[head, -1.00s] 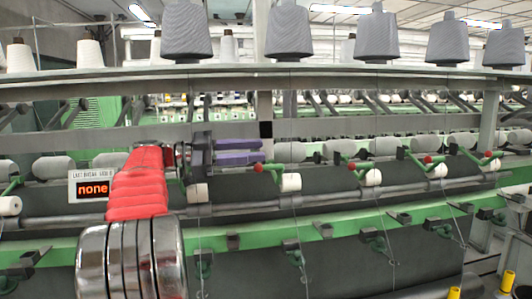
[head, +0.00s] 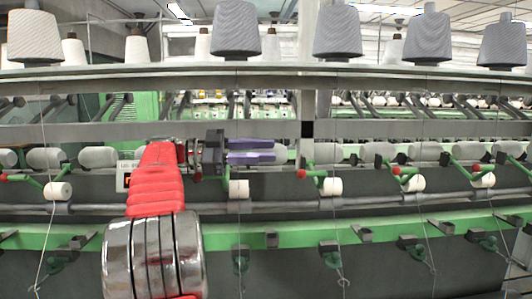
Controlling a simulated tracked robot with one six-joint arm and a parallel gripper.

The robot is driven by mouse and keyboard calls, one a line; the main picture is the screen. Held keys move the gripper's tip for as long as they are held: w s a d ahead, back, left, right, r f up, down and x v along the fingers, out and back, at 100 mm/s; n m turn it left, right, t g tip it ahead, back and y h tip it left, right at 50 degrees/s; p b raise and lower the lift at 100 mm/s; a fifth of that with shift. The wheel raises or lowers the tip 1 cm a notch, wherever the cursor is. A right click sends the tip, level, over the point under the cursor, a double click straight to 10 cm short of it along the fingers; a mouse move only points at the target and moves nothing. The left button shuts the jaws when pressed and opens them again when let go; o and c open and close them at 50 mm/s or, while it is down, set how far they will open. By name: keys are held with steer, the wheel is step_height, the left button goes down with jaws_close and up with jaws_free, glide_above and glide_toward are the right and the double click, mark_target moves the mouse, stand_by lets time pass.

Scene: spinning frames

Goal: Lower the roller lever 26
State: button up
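Green roller levers with red ball ends stand in a row along the machine; one is right of my gripper (head: 304,174), others are farther right (head: 397,171) (head: 476,167), and one is at the far left (head: 5,177). No numbers are readable, so I cannot tell which is lever 26. White rollers (head: 332,187) sit beside the levers on a long rail. My gripper (head: 250,150) points right with two purple fingers a little apart and nothing between them. It is in front of the machine, above a white roller (head: 238,189). My arm hides any lever behind it.
Grey yarn cones (head: 237,30) stand on the shelf (head: 400,69) above. A green beam (head: 320,234) with small brackets runs below the rollers. Thin threads hang down in several places. A display box (head: 124,175) is mostly hidden behind my arm.

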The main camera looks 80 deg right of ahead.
steer(key=v, duration=0.6)
steer(key=shift+w+f, duration=0.25)
steer(key=shift+w, duration=0.15)
stand_by(0.4)
stand_by(0.4)
stand_by(0.6)
